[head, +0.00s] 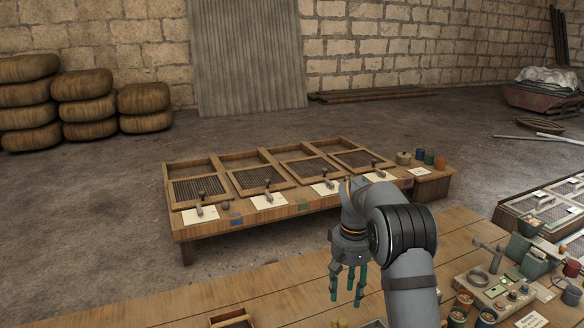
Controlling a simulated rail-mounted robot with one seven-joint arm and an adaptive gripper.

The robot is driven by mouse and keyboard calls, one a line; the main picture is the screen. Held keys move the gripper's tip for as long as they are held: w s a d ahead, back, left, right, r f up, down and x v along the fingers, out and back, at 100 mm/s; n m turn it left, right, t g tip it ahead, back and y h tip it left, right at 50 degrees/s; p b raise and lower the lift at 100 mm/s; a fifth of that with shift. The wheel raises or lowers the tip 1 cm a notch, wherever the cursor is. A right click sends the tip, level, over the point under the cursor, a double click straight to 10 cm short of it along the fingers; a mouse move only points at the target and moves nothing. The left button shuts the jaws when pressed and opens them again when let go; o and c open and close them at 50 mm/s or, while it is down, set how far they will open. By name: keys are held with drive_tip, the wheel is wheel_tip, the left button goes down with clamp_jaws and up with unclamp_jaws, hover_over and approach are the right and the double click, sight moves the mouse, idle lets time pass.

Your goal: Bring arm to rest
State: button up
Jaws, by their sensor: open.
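My gripper (347,283) hangs at the end of my grey arm, with its fingers pointing down above the wooden table (265,291) in the foreground. The fingers are apart and nothing shows between them. The arm rises from the bottom right of the head view, bends near the middle and hides part of the low bench behind it. No wrist view is given, so the gripper shows only from this side.
A low wooden bench (262,217) with several framed trays stands behind the gripper. Grey parts, a hammer (489,251) and small pots crowd the table's right side. Stacked sacks (86,98) stand far left. The table left of the gripper looks mostly clear.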

sight(344, 321)
wheel_tip(344, 321, down, 10)
drive_tip(key=shift+f, duration=0.15)
idle(0.5)
